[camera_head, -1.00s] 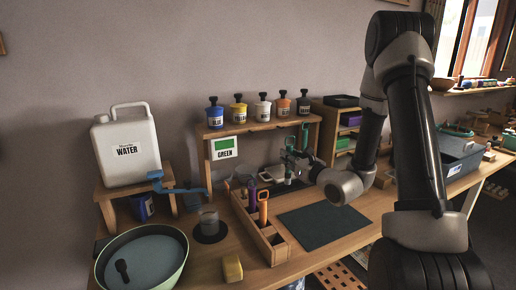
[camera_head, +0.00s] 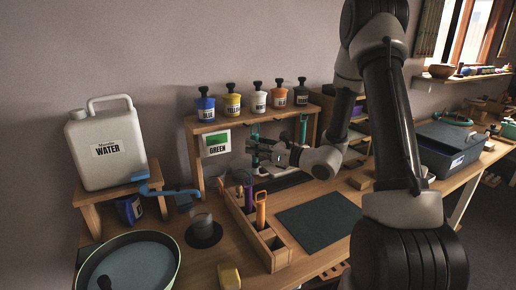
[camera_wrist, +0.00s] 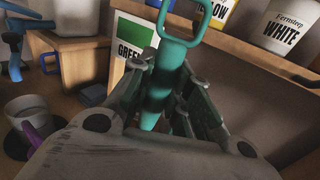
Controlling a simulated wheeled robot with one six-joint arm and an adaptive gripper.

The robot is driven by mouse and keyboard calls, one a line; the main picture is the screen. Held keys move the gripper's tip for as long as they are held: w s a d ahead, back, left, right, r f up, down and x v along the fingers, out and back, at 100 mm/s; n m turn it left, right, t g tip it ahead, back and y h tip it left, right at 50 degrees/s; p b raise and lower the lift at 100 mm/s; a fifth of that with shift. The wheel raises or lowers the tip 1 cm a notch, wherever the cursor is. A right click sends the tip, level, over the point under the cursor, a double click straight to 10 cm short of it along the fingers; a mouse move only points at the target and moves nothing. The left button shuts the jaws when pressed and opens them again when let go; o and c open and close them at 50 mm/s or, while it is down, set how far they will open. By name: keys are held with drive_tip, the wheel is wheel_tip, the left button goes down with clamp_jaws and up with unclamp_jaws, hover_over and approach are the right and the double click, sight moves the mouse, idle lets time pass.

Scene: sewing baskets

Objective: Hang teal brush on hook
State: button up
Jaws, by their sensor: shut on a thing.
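The teal brush (camera_wrist: 162,85) is between the fingers of my gripper (camera_wrist: 165,95), which is shut on it. Another teal-green item (camera_head: 303,129) is upright under the shelf's right end. I cannot make out a hook clearly.
Several labelled paint bottles (camera_head: 258,98) stand on the shelf. Below are a wooden holder (camera_head: 273,248) with purple and orange handles, a dark mat (camera_head: 317,222) and a cup (camera_head: 203,226). A water jug (camera_head: 106,149) and a basin (camera_head: 134,267) are at left.

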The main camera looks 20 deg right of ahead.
drive_tip(key=w+a+f, duration=0.1)
drive_tip(key=w, duration=0.5)
drive_tip(key=shift+w+a+f, duration=0.15)
drive_tip(key=shift+w+f, duration=0.05)
drive_tip(key=shift+f, duration=0.05)
idle(0.4)
idle(0.6)
drive_tip(key=o, duration=1)
drive_tip(key=shift+c, duration=0.2)
